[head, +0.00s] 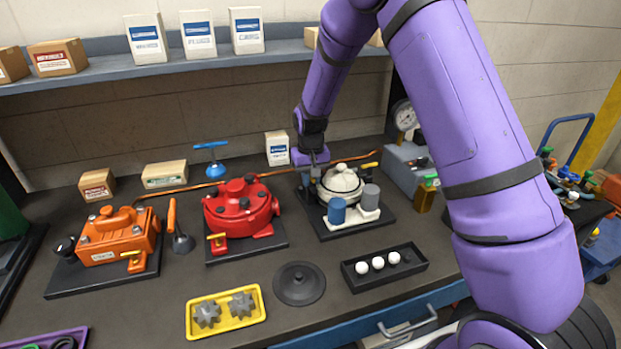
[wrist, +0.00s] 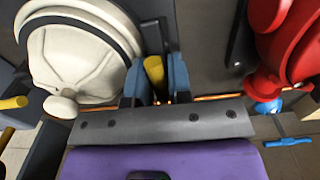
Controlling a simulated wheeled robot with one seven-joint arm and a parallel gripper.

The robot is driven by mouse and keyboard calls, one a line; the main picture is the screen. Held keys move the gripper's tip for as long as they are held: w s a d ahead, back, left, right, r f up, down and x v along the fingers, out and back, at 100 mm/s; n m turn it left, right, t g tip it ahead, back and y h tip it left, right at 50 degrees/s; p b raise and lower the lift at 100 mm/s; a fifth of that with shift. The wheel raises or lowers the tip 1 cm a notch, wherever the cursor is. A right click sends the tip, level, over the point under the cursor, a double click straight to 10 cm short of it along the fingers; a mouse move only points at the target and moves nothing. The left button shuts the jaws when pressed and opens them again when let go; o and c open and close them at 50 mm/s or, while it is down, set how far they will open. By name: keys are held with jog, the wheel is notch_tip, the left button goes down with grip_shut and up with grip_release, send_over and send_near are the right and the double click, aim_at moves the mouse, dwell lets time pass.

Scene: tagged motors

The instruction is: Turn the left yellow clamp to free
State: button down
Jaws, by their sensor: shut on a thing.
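My gripper (head: 312,172) is at the back left of the white motor (head: 342,184) in the head view, pointing down. In the wrist view, the blue fingers of my gripper (wrist: 154,84) are shut on the left yellow clamp (wrist: 155,70), one finger on each side of it. The white motor (wrist: 75,58) is beside the fingers on the left of that view. Another yellow clamp (head: 370,165) sticks out on the motor's right side; it also shows at the left edge of the wrist view (wrist: 14,103). In the head view the held clamp is hidden by my gripper.
A red motor (head: 240,208) stands left of the white one, with an orange motor (head: 118,236) farther left. A blue-handled tool (head: 211,158) stands behind the red motor. A black tray of white balls (head: 385,265), a grey disc (head: 299,284) and a yellow gear tray (head: 226,327) lie in front.

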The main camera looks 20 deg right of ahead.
jog(key=c, duration=1)
grip_release()
jog(key=shift+c, duration=0.2)
jog(key=shift+r, duration=0.15)
notch_tip(320, 180, up, 11)
jog(key=shift+f, duration=0.2)
